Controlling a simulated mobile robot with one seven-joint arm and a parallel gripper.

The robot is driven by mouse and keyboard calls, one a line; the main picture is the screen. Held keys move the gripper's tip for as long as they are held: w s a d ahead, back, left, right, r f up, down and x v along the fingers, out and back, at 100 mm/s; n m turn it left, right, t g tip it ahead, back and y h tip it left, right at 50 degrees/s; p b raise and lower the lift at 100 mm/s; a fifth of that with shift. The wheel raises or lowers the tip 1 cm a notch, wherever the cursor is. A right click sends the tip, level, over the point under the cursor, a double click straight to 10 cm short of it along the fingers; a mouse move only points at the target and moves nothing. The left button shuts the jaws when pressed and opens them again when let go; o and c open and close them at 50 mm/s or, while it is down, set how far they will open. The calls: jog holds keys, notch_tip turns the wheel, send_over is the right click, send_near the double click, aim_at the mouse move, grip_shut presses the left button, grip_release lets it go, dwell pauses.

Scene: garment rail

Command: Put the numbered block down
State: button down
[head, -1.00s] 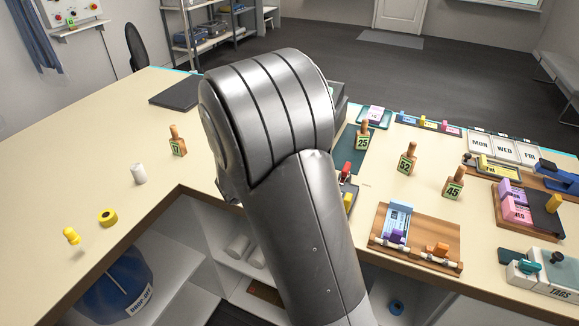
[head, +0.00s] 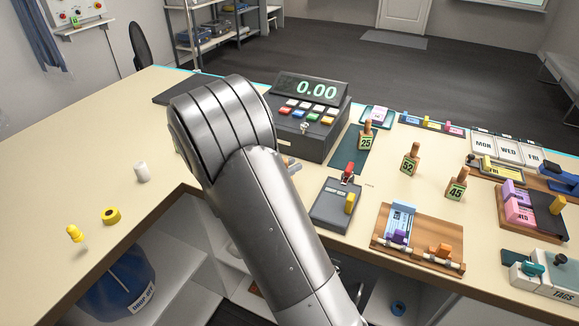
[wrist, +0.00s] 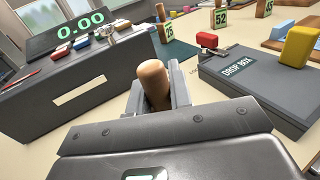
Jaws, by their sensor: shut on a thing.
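My gripper (wrist: 157,88) is shut on the round wooden handle (wrist: 151,74) of a block in the wrist view. The handle sits between the two grey fingers, and the block's number is hidden. In the head view my arm covers most of the gripper; only a small part shows beside the cash register. Other numbered blocks with wooden handles stand upright on the counter: 25 (head: 366,137), 52 (head: 410,160) and 45 (head: 456,185). I cannot tell how far the held block is from the counter.
The cash register (head: 310,106), reading 0.00, stands left of my gripper in the wrist view. The grey drop box (head: 328,207) lies to its right. A wooden tray (head: 418,252) is farther right. Bare counter lies between the register and the drop box. A dark mat (head: 349,157) lies under block 25.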

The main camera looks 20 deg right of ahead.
jog(key=shift+f, duration=0.1)
jog(key=c, duration=1.3)
grip_release()
